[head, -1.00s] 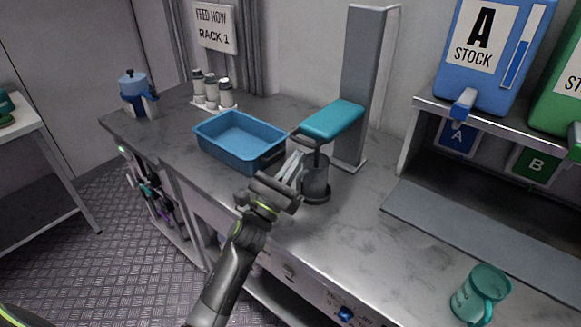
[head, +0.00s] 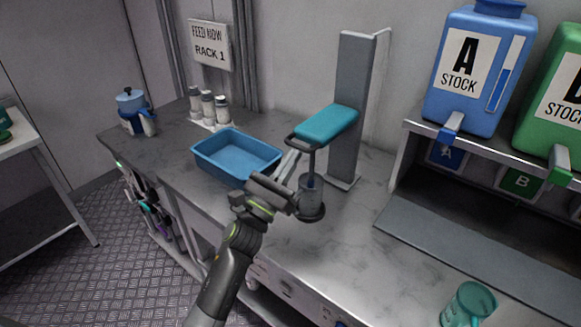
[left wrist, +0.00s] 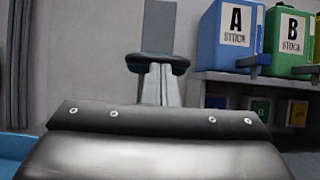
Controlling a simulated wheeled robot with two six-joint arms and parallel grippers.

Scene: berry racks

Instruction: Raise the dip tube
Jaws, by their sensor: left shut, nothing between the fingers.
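The dip tube (head: 311,163) is a thin dark rod under a teal head (head: 326,123) with a dark loop at its front, beside a grey column (head: 352,105). Its lower end goes into a small grey cup (head: 311,200) on a dark round base; the tip is hidden. My left gripper (head: 292,157) is shut and empty, with its fingertips just below the front of the head. In the left wrist view the fingers (left wrist: 160,84) reach up to the dark underside of the teal head (left wrist: 146,58). Whether they touch it is unclear. My right gripper is out of view.
A blue tray (head: 240,157) stands left of the dip tube, with white shakers (head: 208,107) and a blue jug (head: 133,112) behind. Blue stock tank A (head: 480,70) and a green tank (head: 555,105) are on a shelf at right. A teal mug (head: 468,306) is at the front right.

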